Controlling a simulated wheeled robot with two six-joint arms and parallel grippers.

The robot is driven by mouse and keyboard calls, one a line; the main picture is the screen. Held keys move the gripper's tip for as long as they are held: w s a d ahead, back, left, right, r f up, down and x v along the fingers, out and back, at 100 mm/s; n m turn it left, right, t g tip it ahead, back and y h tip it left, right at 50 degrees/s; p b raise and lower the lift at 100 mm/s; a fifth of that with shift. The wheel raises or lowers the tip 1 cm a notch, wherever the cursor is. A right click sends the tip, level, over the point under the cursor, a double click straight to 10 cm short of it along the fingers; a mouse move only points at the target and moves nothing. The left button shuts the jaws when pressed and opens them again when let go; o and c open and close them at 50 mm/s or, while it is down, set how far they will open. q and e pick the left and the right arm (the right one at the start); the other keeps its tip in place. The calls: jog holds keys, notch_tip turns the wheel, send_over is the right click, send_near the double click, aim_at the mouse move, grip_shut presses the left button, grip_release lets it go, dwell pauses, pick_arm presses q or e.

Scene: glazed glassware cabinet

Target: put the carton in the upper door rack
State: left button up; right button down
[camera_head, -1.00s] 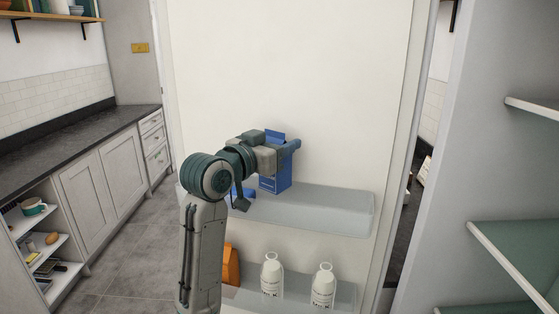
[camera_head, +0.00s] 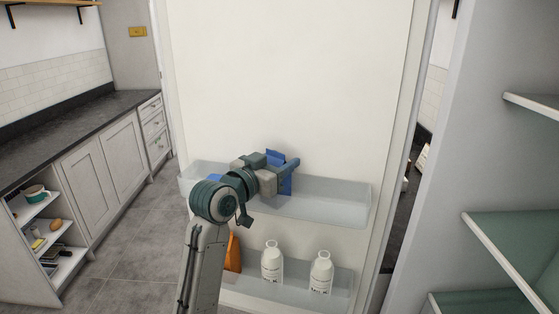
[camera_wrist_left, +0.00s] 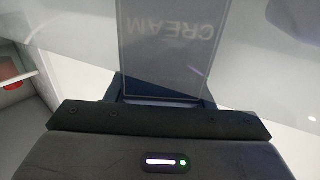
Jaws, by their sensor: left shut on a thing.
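The blue carton (camera_head: 286,186) is upright in my left gripper (camera_head: 282,165), which is shut on it. In the left wrist view the carton (camera_wrist_left: 168,45) shows the word CREAM upside down. The upper door rack (camera_head: 340,205) is a clear bin on the white door. The carton's lower part overlaps the rack's opening; I cannot tell whether it touches the rack floor. My left arm hides part of the rack's front. My right gripper is not in view.
A small blue thing (camera_head: 214,177) shows in the upper rack's left part, mostly hidden by my arm. The lower door rack (camera_head: 342,285) holds two white bottles (camera_head: 272,265) (camera_head: 321,272) and an orange thing (camera_head: 234,252). The upper rack's right part is empty. Shelves (camera_head: 515,245) stand at right.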

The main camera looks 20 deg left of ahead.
pick_arm(q)
jog(key=o, duration=0.8)
jog(key=shift+f, duration=0.15)
jog(key=shift+o, duration=0.3)
jog(key=b+v, duration=0.4)
jog(key=v, duration=0.8)
